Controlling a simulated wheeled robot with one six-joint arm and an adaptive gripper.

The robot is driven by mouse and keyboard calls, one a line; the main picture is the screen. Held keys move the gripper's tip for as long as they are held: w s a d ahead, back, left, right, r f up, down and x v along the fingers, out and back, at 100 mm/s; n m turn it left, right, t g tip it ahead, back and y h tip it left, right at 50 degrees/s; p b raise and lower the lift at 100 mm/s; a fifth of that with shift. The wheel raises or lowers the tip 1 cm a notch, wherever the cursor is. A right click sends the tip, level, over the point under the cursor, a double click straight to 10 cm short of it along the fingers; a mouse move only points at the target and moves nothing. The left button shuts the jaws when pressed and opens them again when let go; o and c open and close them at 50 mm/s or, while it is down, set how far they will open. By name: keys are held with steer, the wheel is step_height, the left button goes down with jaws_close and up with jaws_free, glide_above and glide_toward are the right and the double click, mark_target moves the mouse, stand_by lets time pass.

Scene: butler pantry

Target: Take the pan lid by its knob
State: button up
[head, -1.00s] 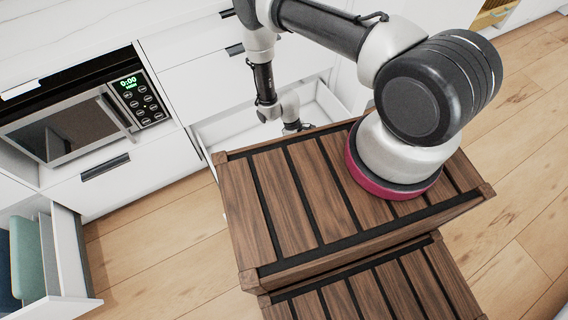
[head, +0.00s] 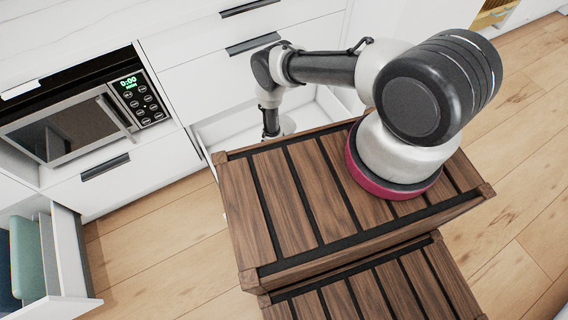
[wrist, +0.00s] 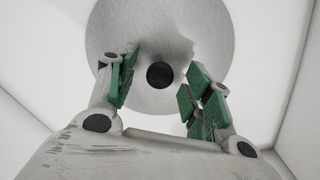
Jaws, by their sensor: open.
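The pan lid (wrist: 160,32) is a round grey disc with a dark round knob (wrist: 160,75) at its middle. In the wrist view it lies in a white drawer, ahead of my gripper (wrist: 160,88). My gripper is open, with its green-padded fingers to the left and right of the knob and apart from it. My fingertips are hidden there behind the wooden crate-like top.
The open white drawer (head: 215,128) has walls close around my gripper. A slatted wooden top (head: 290,190) stands in front of it. A microwave (head: 70,125) is at left, above another open drawer (head: 75,255) holding teal and blue items.

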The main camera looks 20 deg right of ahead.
steer(key=shift+f, duration=0.1)
steer(key=shift+c, duration=0.2)
jaws_close()
step_height(320, 180, up, 10)
stand_by(0.6)
